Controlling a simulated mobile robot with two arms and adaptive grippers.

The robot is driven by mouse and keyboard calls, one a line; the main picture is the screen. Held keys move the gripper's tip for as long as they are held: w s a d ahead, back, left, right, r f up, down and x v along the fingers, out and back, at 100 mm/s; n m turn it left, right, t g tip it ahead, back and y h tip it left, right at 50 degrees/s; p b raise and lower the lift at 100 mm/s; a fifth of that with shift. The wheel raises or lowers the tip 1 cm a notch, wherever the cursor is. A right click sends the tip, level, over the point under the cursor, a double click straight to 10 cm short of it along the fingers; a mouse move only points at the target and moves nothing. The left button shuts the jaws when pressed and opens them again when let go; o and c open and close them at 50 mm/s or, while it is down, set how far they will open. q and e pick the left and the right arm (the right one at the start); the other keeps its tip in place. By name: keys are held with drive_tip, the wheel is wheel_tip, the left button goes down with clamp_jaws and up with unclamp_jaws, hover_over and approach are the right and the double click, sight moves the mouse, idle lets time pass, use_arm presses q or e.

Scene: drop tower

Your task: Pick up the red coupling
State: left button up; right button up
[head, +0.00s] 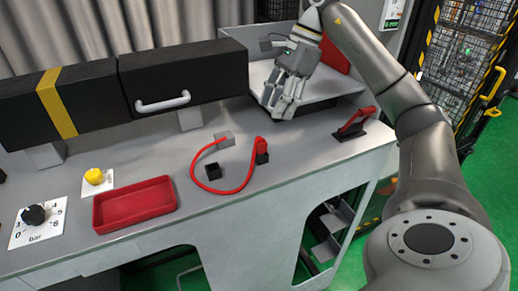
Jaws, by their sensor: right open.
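The red coupling (262,146) stands upright in a small black socket on the grey bench, near the middle of the head view. A red hose (209,187) loops from its top to a grey block (224,139) further left. My right gripper (281,108) hangs over the back right of the bench, fingers pointing down, up and to the right of the coupling and apart from it. It is open, and I see nothing between its fingers. My left gripper is not in view.
An empty black socket (213,171) sits inside the hose loop. A red tray (134,204), a yellow button (94,176) and a pressure knob (34,215) are at left. A red-handled lever (356,122) stands at right. A black box with a handle (184,76) lines the back.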

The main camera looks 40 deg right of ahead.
hover_over(262, 141)
drive_tip(key=d, duration=0.2)
drive_tip(key=f, duration=0.4)
drive_tip(key=shift+s+d+f, duration=0.15)
drive_tip(key=shift+s, duration=0.05)
drive_tip(key=p+x, duration=0.1)
drive_tip(key=x, duration=0.3)
drive_tip(key=shift+s+p, duration=0.1)
drive_tip(key=shift+p, duration=0.2)
drive_tip(key=shift+a+f, duration=0.35)
drive_tip(key=shift+f, duration=0.2)
drive_tip(key=c, duration=0.9)
